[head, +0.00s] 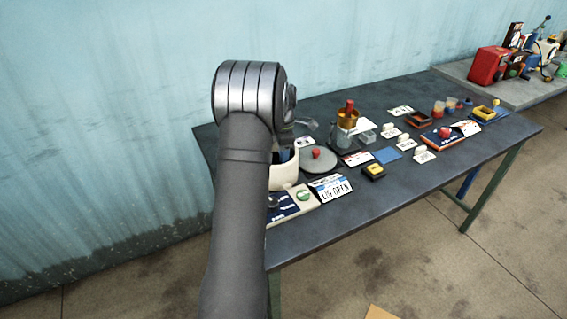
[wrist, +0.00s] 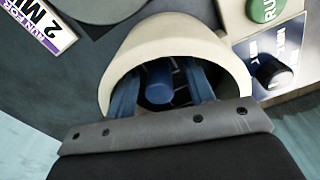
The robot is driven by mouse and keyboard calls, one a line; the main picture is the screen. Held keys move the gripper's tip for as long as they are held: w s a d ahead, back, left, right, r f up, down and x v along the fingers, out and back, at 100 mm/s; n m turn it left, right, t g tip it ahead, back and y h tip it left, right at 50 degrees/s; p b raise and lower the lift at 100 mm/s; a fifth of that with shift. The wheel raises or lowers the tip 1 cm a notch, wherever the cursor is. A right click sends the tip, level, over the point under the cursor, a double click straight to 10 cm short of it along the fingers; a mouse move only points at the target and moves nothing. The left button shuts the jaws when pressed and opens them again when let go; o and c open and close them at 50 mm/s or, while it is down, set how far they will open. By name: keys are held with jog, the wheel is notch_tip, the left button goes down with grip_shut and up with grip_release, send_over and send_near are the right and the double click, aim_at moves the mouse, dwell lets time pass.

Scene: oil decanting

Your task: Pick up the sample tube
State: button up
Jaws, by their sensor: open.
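The cream pot (head: 283,178) stands on the dark table in the head view, partly hidden behind my arm. In the wrist view the cream pot (wrist: 228,55) is open toward me. A blue round-ended cylinder, which looks like the sample tube (wrist: 158,84), is inside it. My gripper (wrist: 161,72) reaches into the pot, with one blue finger on each side of the cylinder. The fingers are open, with dark gaps between them and the cylinder. In the head view my gripper (head: 284,155) is at the pot's mouth, mostly hidden by my wrist.
A control panel (wrist: 292,50) with a green button and black knob sits close beside the pot. A grey round plate (head: 319,160) with a red knob and a licence-plate-like sign (head: 331,188) are near. Several small items crowd the table's right half. The table's front edge is clear.

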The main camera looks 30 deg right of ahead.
grip_shut()
